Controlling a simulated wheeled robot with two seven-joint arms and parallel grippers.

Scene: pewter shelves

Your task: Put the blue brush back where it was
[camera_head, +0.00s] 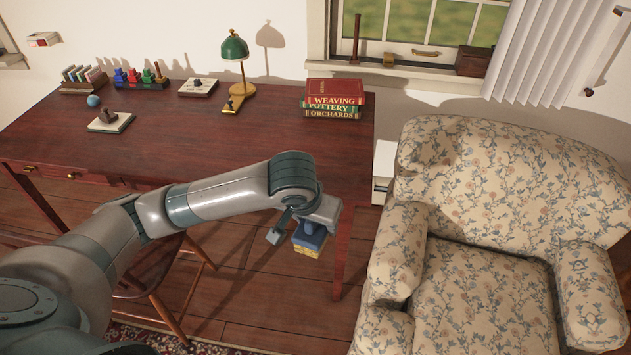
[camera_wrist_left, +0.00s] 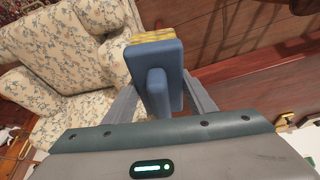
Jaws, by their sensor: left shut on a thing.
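The blue brush (camera_head: 309,234) has a blue body and a yellow underside. My left gripper (camera_head: 298,225) is shut on it and holds it in the air, off the front right of the desk, between the desk and the armchair. In the left wrist view the brush (camera_wrist_left: 155,72) sits between the two fingers of the gripper (camera_wrist_left: 160,100), its handle toward the palm and its yellow face away. My right gripper does not show.
The wooden desk (camera_head: 220,125) carries stacked books (camera_head: 333,98), a green lamp (camera_head: 235,48), several small coloured pieces and a stamp on a pad (camera_head: 110,121). A floral armchair (camera_head: 480,200) stands at right. The desk's middle is clear. A wooden chair (camera_head: 150,290) is below my arm.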

